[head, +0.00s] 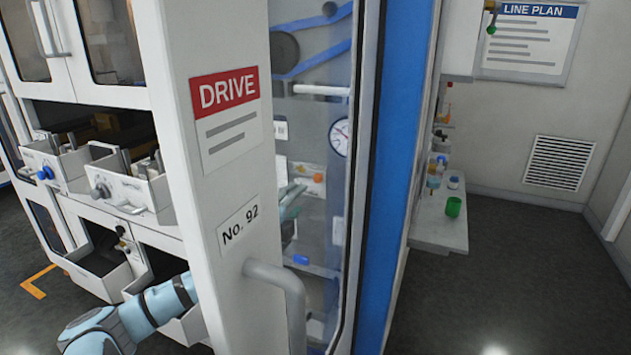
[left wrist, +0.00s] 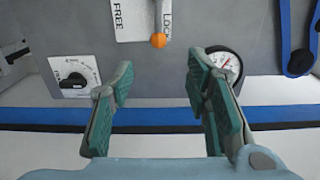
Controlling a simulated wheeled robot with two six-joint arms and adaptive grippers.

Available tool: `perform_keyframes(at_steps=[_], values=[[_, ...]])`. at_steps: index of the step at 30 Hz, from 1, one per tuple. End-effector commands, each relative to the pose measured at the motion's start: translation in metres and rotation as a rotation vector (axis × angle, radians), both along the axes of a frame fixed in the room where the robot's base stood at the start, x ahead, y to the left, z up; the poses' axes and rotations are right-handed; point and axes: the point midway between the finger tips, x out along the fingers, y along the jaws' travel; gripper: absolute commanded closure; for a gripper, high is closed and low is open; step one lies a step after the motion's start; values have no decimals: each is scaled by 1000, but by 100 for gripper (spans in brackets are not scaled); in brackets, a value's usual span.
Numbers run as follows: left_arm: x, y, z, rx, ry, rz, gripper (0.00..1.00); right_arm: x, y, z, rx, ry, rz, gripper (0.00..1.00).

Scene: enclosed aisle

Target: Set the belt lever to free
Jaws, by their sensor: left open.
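The belt lever (left wrist: 159,14) is a grey bar with an orange ball knob (left wrist: 158,41) at its end, in the left wrist view. It lies right beside the word LOCK on a white plate (left wrist: 130,28), with the word FREE farther to the left. In the head view the orange knob (head: 318,177) shows through the clear door. My left gripper (left wrist: 162,95) is open and empty, with the knob ahead, between its fingers in the picture and not touched. In the head view the left gripper (head: 290,200) is partly hidden behind the DRIVE panel. My right gripper is not in view.
A round gauge (left wrist: 225,64) is close to the right finger. A rotary dial (left wrist: 74,76) is to the left, and a blue belt (left wrist: 287,40) to the right. The white DRIVE panel (head: 215,170) and its door handle (head: 283,290) stand close to my left arm. Open drawers (head: 125,185) are at the left.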

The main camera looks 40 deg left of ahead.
Motion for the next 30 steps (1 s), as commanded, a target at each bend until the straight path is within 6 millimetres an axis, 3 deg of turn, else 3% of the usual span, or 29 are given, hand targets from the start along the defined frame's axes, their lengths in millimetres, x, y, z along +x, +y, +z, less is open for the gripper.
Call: perform_keyframes(at_steps=[7,12,18,27,30], values=[[63,18,6,-18,-8,-2,56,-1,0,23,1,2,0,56],[99,29,1,-14,-8,-4,56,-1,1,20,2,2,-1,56],[118,35,-2,-10,-4,-5,56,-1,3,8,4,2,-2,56],[120,36,0,-5,-3,-5,56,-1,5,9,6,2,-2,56],[120,36,0,-5,-3,-5,72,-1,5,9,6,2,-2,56]])
